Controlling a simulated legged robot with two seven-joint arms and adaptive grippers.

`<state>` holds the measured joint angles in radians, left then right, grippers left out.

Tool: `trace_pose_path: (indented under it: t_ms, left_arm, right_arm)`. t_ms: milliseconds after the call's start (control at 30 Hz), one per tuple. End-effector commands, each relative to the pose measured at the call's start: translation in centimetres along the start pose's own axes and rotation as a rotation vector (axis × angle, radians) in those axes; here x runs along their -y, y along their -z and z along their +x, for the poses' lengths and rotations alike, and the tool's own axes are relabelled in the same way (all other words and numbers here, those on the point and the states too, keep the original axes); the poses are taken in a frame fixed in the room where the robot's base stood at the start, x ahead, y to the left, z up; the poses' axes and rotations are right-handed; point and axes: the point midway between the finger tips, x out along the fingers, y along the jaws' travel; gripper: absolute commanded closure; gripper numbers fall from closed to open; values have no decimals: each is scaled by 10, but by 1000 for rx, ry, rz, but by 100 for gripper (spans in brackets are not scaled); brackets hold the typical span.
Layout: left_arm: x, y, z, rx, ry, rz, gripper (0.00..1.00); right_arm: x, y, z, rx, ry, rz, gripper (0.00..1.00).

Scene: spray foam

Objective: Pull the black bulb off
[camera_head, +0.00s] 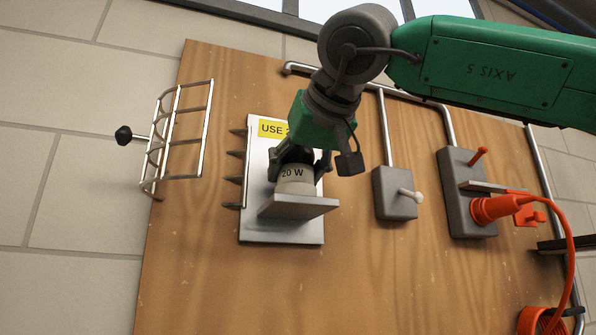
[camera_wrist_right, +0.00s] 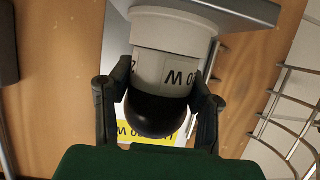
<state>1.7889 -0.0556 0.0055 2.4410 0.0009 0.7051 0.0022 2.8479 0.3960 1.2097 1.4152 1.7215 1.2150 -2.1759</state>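The black bulb (camera_wrist_right: 155,115) shows in the right wrist view as a round dark dome on a white collar (camera_wrist_right: 170,60) marked "20 W". The collar also shows in the head view (camera_head: 296,180), above a grey shelf (camera_head: 300,207) on a pale plate. My right gripper (camera_wrist_right: 159,85) has one finger on each side of the bulb, very close to it. It also shows in the head view (camera_head: 298,163), pointing down over the bulb, which it hides there. I cannot tell whether both fingers press on the bulb. My left gripper is not in view.
A wire cage (camera_head: 183,130) with a black knob sticks out on the left of the wooden board (camera_head: 200,285). A row of dark spikes (camera_head: 237,168) lines the plate's left edge. Grey switch boxes (camera_head: 395,195) and an orange plug (camera_head: 495,208) are on the right.

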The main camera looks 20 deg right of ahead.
Motion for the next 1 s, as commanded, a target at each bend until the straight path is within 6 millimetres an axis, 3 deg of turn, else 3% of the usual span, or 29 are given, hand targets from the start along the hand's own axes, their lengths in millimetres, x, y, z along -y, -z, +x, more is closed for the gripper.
trace_pose_path:
  t_ms: [1000]
  left_arm:
    - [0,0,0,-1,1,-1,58]
  right_arm:
    - [-1,12,-5,0,-15,2,96]
